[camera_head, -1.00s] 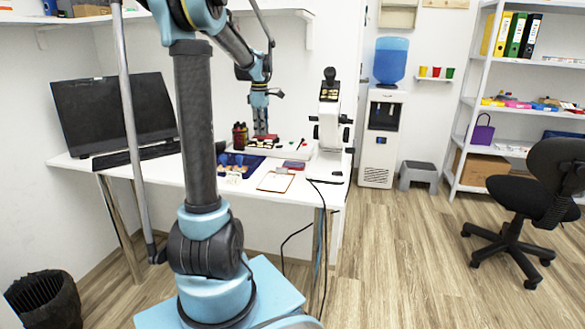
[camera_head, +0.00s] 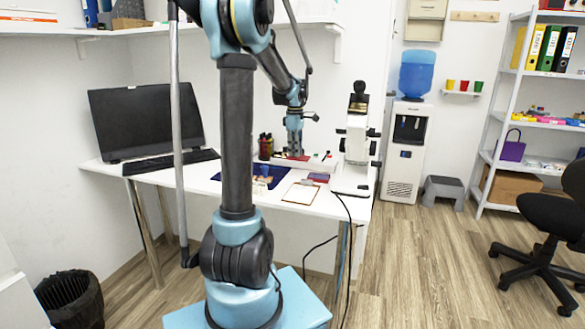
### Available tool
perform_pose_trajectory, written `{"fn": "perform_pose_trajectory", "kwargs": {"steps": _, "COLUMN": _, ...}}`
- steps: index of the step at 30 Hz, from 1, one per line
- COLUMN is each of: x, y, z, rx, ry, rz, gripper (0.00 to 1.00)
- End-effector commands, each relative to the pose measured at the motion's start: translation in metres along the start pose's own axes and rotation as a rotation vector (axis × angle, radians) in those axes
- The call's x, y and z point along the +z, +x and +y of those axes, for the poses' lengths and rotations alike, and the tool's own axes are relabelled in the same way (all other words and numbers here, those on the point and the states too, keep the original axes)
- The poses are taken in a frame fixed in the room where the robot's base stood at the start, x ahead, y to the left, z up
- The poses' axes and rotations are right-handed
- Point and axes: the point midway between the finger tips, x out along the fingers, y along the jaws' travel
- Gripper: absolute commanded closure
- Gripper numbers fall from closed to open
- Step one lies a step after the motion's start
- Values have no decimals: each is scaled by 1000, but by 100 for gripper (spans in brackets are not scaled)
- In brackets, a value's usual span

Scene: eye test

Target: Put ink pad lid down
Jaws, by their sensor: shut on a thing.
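My gripper (camera_head: 293,155) points down over the back of the white desk (camera_head: 228,187), left of the microscope. It is shut on a small flat red thing, the ink pad lid (camera_head: 283,158), at its fingertips. The lid is close above or touching a low white tray (camera_head: 325,164); I cannot tell which. A flat dark red piece (camera_head: 318,177) lies in front of the tray. It may be the ink pad, but it is too small to tell.
A white microscope (camera_head: 357,145) stands right of my gripper. A dark pen holder (camera_head: 265,146) stands to its left. A blue mat (camera_head: 252,176) with small items and a clipboard (camera_head: 301,193) lie in front. A monitor (camera_head: 145,120) and keyboard (camera_head: 170,162) fill the left side.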

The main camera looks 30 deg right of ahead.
Motion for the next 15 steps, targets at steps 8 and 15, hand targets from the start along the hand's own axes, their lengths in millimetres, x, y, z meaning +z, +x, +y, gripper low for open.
{"fn": "perform_pose_trajectory", "kwargs": {"steps": 8, "x": 0, "y": 21, "z": 0, "rx": 0, "ry": 0, "rz": 0, "gripper": 100}}
{"fn": "perform_pose_trajectory", "kwargs": {"steps": 15, "x": 0, "y": 51, "z": -1, "rx": 0, "ry": 0, "rz": 0, "gripper": 100}}
